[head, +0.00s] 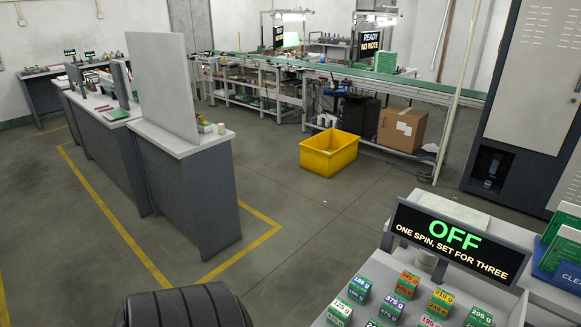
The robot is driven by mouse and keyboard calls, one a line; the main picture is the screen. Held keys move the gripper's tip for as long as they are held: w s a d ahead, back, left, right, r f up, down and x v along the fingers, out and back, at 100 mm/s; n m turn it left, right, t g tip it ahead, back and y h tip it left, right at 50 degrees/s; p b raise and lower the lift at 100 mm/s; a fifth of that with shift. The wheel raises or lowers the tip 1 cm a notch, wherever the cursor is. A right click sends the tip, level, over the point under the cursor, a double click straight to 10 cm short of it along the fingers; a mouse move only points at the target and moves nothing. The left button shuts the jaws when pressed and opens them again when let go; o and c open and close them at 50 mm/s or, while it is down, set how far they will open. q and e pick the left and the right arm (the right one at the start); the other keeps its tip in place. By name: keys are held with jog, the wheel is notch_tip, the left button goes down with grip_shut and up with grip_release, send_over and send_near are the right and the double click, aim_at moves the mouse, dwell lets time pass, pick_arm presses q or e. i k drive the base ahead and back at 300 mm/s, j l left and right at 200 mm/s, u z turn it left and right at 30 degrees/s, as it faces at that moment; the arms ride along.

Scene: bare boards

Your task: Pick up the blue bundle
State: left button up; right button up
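I cannot make out a thing that is clearly a blue bundle. A blue item (566,276) with white letters starting "CLEA" is at the right edge, cut off by the frame, beside green boards (559,249). A small dark blue thing (337,88) is on the far bench under the conveyor, too small to tell what it is. Neither of my grippers is in view.
A near bench at bottom right holds several small numbered boxes (406,284) and a sign (459,242) reading "OFF". A yellow bin (329,153) stands on the floor by a cardboard box (402,128). Grey workbenches (190,185) stand left. The floor between is clear.

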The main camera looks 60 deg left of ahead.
aim_at(359, 289)
jog(key=u, duration=1.35)
jog(key=i+j+z, duration=0.2)
jog(key=j, duration=0.45)
jog(key=k+l, duration=0.05)
jog(key=k, duration=0.05)
